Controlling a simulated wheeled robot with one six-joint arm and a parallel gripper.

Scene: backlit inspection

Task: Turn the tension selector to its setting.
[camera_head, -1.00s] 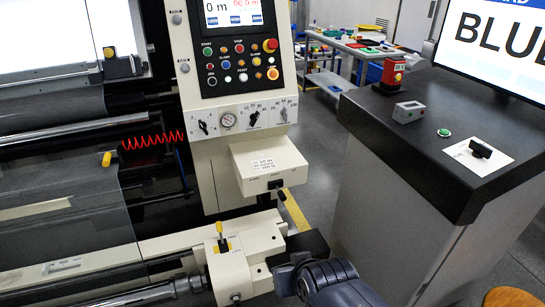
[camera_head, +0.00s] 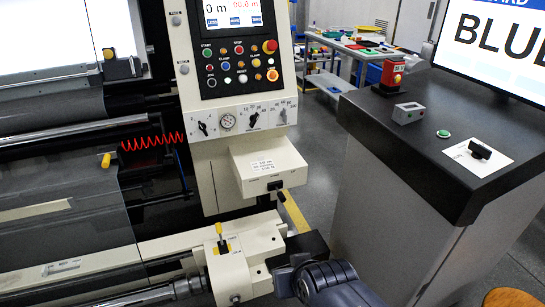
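A cream control strip (camera_head: 240,105) on the machine column carries several black pointer knobs. The left knob (camera_head: 203,128) points to the upper left. The middle knob (camera_head: 254,119) sits beside a numbered scale, as does the right knob (camera_head: 284,115). Their printing is too small to read, so I cannot tell which is the tension selector. Another black rotary knob (camera_head: 480,149) sits on a white plate on the dark counter. My dark grey arm shows at the bottom, below the strip and clear of all knobs. No gripper fingers can be made out.
A round gauge (camera_head: 228,121) sits between two knobs. Above is a button panel (camera_head: 238,60) with a red stop button. A cream box (camera_head: 268,165) juts out below. The dark counter (camera_head: 400,150) stands right, with floor between.

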